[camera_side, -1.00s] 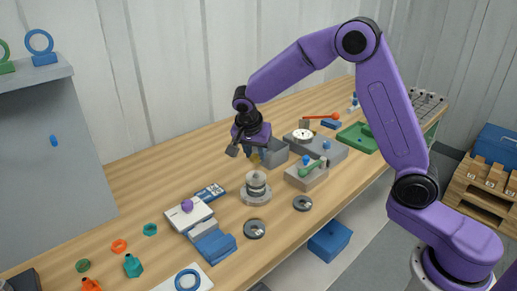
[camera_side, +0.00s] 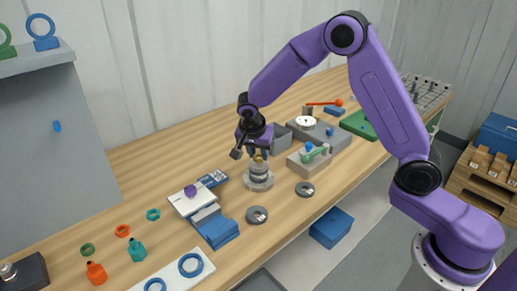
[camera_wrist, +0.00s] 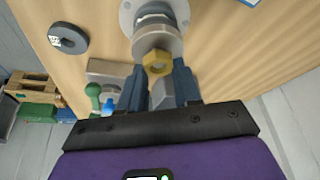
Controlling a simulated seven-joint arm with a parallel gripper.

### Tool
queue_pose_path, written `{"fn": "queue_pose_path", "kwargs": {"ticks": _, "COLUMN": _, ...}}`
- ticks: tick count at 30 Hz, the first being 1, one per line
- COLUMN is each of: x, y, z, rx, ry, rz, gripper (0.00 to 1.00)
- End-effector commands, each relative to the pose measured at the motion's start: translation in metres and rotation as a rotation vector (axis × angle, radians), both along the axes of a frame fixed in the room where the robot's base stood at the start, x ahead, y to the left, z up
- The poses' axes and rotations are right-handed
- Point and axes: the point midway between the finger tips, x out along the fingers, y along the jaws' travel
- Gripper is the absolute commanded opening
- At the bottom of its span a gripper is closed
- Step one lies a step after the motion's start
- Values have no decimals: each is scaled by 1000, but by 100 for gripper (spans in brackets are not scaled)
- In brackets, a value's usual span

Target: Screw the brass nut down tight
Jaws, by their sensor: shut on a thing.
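The brass nut (camera_wrist: 157,63) is a yellow hexagon between the fingertips of my gripper (camera_wrist: 158,78) in the wrist view. My gripper is shut on it. In the side view my gripper (camera_side: 258,153) points down, and the nut (camera_side: 259,158) shows as a small gold spot under it. Directly below stands the grey metal vessel (camera_side: 259,174), a stack of round plates on a flanged base. In the wrist view the nut overlaps the vessel's top plate (camera_wrist: 160,38). I cannot tell whether its thread has caught.
A grey block with a green-handled valve (camera_side: 308,161) stands close on the right, with a grey open bin (camera_side: 284,137) behind. A white block with a purple knob (camera_side: 192,198) is at left.

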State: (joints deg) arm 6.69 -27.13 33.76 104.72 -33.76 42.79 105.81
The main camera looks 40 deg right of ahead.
Motion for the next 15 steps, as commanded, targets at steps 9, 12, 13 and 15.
{"fn": "queue_pose_path", "kwargs": {"ticks": 9, "x": 0, "y": 0, "z": -1, "rx": 0, "ry": 0, "rz": 0, "gripper": 3}}
{"fn": "queue_pose_path", "kwargs": {"ticks": 12, "x": 0, "y": 0, "z": -1, "rx": 0, "ry": 0, "rz": 0, "gripper": 62}}
{"fn": "queue_pose_path", "kwargs": {"ticks": 13, "x": 0, "y": 0, "z": -1, "rx": 0, "ry": 0, "rz": 0, "gripper": 62}}
{"fn": "queue_pose_path", "kwargs": {"ticks": 15, "x": 0, "y": 0, "z": -1, "rx": 0, "ry": 0, "rz": 0, "gripper": 62}}
